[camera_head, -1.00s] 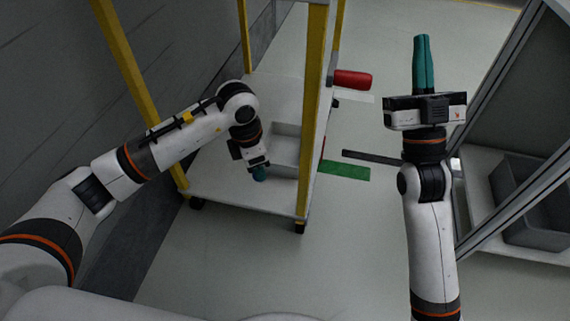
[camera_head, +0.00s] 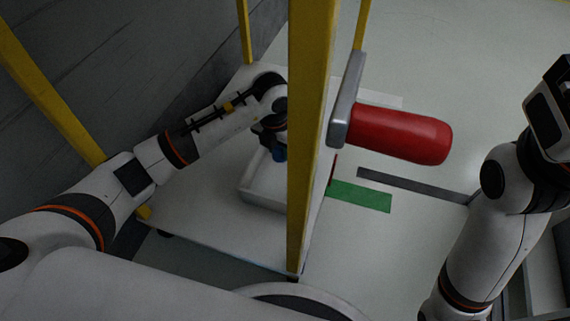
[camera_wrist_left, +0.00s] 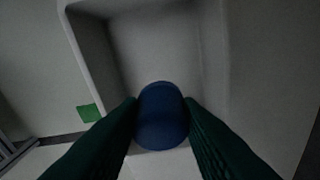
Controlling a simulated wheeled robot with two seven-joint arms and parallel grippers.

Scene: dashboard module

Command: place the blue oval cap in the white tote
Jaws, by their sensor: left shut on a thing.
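The blue oval cap (camera_wrist_left: 161,115) is held between the two dark green fingers of my left gripper (camera_wrist_left: 161,122) in the left wrist view. In the head view my left gripper (camera_head: 277,148) points down over the tote, with a bit of the blue cap (camera_head: 279,155) showing. The white tote (camera_head: 262,196) stands on the cart shelf, partly hidden by a yellow post. In the left wrist view the tote (camera_wrist_left: 82,45) lies beyond the cap, its inside empty where visible. My right arm is at the right edge; its fingers are out of frame.
A yellow post (camera_head: 308,150) of the cart stands right of my left gripper. Another yellow post (camera_head: 60,100) is at left. A red cylinder (camera_head: 405,135) sticks out from the cart's right side. The shelf (camera_head: 210,220) is clear in front of the tote.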

